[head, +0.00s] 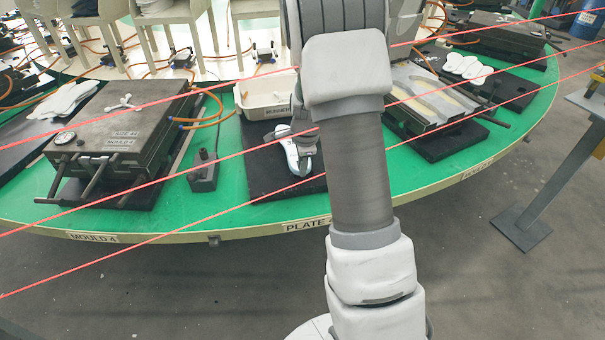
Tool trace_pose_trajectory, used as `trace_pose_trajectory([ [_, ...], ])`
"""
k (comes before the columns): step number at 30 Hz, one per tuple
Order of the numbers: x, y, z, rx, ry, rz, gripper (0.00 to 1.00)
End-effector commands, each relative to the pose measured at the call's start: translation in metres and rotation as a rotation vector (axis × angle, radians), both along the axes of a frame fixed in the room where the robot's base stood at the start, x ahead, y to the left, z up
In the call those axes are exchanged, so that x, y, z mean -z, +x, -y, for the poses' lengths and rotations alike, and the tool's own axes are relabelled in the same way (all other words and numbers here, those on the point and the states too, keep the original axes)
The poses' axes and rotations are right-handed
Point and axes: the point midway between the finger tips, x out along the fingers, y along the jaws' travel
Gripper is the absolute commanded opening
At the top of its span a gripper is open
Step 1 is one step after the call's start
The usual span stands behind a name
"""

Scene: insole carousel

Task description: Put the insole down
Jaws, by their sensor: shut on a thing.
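A white insole (289,151) shows over the black mat (262,183) at the front of the green round table. My gripper (303,152) is grey and shut on this insole, just left of my arm. The insole's far end points up the picture; part of it is hidden by the gripper. I cannot tell whether the insole touches the mat.
A white bin (258,101) stands behind the mat. A closed mould (125,130) is at left and an open mould (425,95) at right, with white insoles (467,67) beyond it. Orange hoses and a small black box (203,175) lie nearby. Red lines cross the view.

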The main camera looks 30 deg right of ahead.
Motion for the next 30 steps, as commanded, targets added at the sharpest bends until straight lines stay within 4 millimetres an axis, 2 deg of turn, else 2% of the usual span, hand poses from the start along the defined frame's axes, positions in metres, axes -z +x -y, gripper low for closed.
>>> trace_pose_trajectory([
  [1, 0.011, -0.001, 0.0, 0.001, 0.002, -0.004, 0.0],
  [4, 0.025, -0.001, 0.0, 0.001, 0.001, -0.003, 0.0],
  [14, 0.028, -0.001, 0.0, 0.0, 0.0, -0.001, 0.0],
  [15, 0.028, -0.001, 0.0, 0.0, 0.0, -0.001, 0.17],
  [19, 0.028, -0.001, 0.0, 0.0, 0.0, -0.001, 0.4],
  [30, 0.023, -0.001, 0.0, -0.001, 0.0, 0.0, 0.41],
])
